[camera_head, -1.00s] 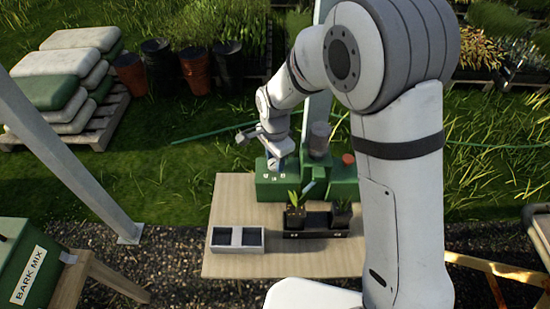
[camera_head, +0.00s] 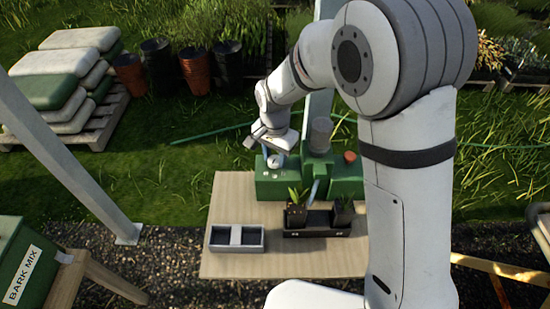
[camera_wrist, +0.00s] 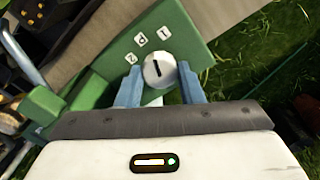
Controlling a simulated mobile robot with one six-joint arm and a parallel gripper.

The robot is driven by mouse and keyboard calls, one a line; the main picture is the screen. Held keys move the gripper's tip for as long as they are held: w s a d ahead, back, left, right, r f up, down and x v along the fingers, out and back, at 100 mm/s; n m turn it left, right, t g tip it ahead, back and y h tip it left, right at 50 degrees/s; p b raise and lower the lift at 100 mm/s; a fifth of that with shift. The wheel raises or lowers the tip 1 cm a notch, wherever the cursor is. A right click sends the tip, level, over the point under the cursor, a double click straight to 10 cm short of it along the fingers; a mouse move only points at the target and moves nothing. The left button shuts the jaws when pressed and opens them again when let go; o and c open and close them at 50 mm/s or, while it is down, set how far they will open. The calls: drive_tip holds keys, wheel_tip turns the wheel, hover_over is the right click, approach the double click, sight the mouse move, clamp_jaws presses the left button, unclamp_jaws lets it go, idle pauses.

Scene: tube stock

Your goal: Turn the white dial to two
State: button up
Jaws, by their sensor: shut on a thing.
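The white dial (camera_wrist: 159,70) sits on a green box (camera_wrist: 180,40) and carries a black line. In the wrist view the line runs nearly up and down, tilted slightly. Small white labels stand in an arc above and left of the dial: one reads like 1 (camera_wrist: 165,33), the middle one (camera_wrist: 142,40) is unclear, and one looks like 2 (camera_wrist: 129,58). My gripper (camera_wrist: 159,77) has its blue fingers on either side of the dial and is shut on it. In the head view my gripper (camera_head: 275,150) is over the green box (camera_head: 270,188).
The green box stands at the back of a wooden table (camera_head: 235,205). A grey cylinder (camera_head: 320,135) and a red knob (camera_head: 350,157) are right of the dial. Potted plants in a dark tray (camera_head: 315,230) and a grey divided tray (camera_head: 237,238) stand in front.

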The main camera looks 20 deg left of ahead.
sight(274, 159)
drive_tip(key=n+b, duration=0.2)
drive_tip(key=n, duration=0.4)
drive_tip(key=n+b, duration=0.1)
drive_tip(key=n, duration=0.5)
drive_tip(key=shift+a+n+b, duration=0.1)
drive_tip(key=shift+n+b, duration=0.2)
drive_tip(key=shift+n, duration=0.1)
drive_tip(key=shift+r, duration=0.1)
drive_tip(key=o, duration=1)
wheel_tip(274, 159, up, 8)
drive_tip(key=shift+f, duration=0.15)
idle(0.4)
